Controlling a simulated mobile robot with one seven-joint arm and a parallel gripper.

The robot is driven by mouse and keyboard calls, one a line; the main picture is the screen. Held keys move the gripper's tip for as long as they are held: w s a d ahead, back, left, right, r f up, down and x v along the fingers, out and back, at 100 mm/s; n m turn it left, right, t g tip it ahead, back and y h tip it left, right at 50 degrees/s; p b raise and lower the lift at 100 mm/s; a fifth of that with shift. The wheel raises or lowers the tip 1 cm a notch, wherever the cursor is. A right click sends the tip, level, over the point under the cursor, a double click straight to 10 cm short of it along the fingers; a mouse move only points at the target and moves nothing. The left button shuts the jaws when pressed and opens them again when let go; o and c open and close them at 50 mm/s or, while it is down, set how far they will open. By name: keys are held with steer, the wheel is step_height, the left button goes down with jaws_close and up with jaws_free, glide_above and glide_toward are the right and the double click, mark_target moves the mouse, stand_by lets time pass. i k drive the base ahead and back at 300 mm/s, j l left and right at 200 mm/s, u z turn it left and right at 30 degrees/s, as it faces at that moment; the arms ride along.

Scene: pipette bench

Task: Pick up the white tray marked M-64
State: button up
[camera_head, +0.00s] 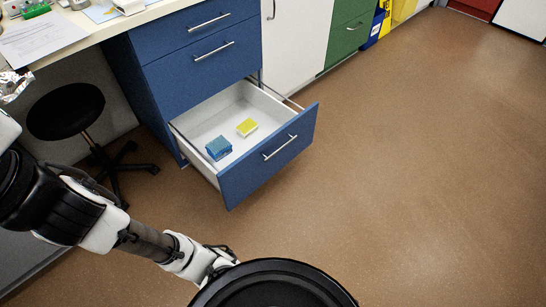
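I see no white tray with a readable M-64 mark. A small white object (129,6) lies at the top edge on the bench, too small and cut off to identify. My arm comes in from the left and runs down to the bottom middle. Its far end passes behind a round black part of my own body, and I cannot see the gripper's fingers.
A blue drawer (268,157) stands open over the floor, holding a blue box (218,147) and a yellow box (246,127). A black stool (66,111) stands under the bench (78,35). Paper and a green rack lie on it. Brown floor (430,170) at right is clear.

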mark_target(248, 125)
steer(key=i+l+u, duration=0.8)
steer(key=i+l, duration=0.15)
steer(key=l, duration=0.2)
steer(key=i+l+u, duration=0.25)
steer(key=l, duration=0.25)
steer(key=i+u, duration=0.1)
steer(key=i, duration=0.4)
steer(key=l, duration=0.1)
